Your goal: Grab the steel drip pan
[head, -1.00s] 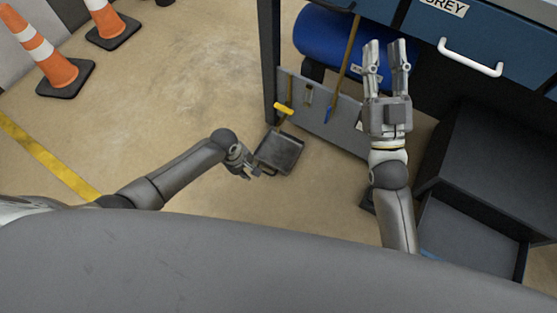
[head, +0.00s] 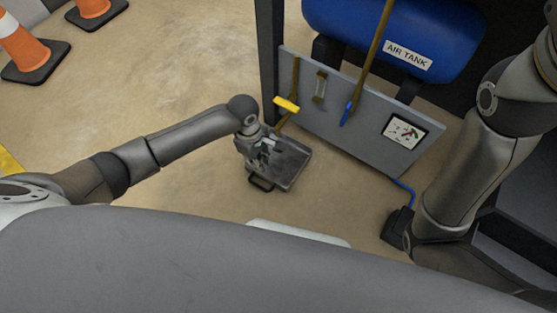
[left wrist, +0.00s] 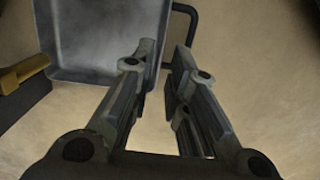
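The steel drip pan (head: 291,165) is a grey, square, shallow tray on the floor, with a dark loop handle (head: 261,184) on its near side. My left gripper (head: 263,158) is over the pan's near left edge in the head view and hides part of it. In the left wrist view the pan (left wrist: 95,40) lies beyond the left finger, and its handle (left wrist: 193,22) shows past the right finger. The left gripper (left wrist: 164,62) is open, with an empty gap between its fingers. Contact with the pan cannot be told.
A grey panel (head: 345,130) with hanging tools stands behind the pan, below a blue air tank (head: 395,35). A yellow-handled tool (head: 286,104) is close behind the pan; its yellow part shows left in the wrist view. Traffic cones (head: 22,50) stand far left. Open floor lies left.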

